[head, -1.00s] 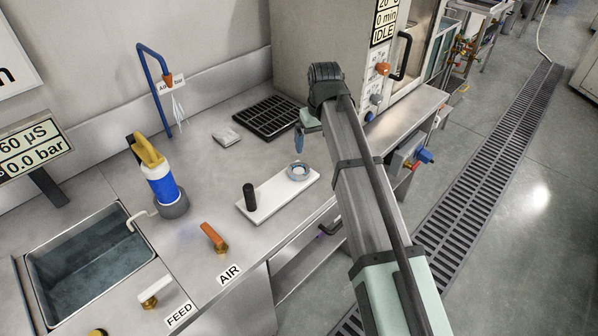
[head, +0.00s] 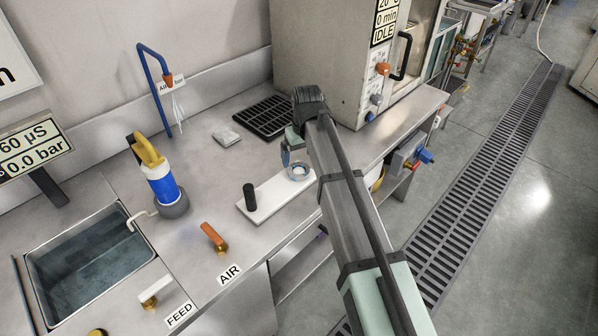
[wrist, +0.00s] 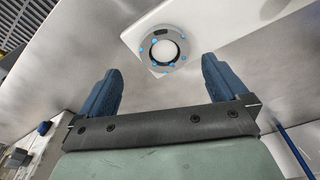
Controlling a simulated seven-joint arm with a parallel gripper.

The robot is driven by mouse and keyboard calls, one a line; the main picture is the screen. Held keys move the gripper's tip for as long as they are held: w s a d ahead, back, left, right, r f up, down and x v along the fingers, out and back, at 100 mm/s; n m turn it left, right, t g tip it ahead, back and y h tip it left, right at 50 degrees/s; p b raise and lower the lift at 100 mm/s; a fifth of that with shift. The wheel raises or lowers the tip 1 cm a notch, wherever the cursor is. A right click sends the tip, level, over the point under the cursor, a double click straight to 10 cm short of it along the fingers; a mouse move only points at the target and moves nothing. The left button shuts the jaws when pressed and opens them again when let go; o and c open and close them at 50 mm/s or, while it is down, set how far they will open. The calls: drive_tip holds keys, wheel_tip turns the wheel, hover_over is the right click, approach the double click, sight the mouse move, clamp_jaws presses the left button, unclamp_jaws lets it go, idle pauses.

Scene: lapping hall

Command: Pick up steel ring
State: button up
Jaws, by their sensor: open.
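The steel ring (head: 298,171) lies on the right end of a white board on the steel bench. In the wrist view the ring (wrist: 146,48) is a grey band with several blue dots around a white middle, near the corner of the white board (wrist: 200,22). My gripper (wrist: 160,85) is open, its two blue fingers apart with nothing between them. The ring shows beyond the fingertips, roughly between their lines. In the head view my gripper (head: 286,155) is just above and left of the ring, and partly overlaps it in the picture.
A black cylinder (head: 249,197) stands on the left end of the white board (head: 270,197). A blue and yellow bottle (head: 160,180), an orange AIR lever (head: 213,237), a black grate (head: 266,117) and a grey cabinet (head: 330,60) are around. A sink (head: 88,262) is at left.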

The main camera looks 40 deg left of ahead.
sight(299, 171)
drive_tip(key=shift+s+a+f, duration=0.1)
drive_tip(key=shift+a+f, duration=0.1)
drive_tip(key=shift+f, duration=1.1)
drive_tip(key=shift+s+a+f, duration=0.1)
drive_tip(key=shift+a+f, duration=0.1)
drive_tip(key=shift+f, duration=1.1)
drive_tip(key=shift+c, duration=0.5)
drive_tip(key=c, duration=1.2)
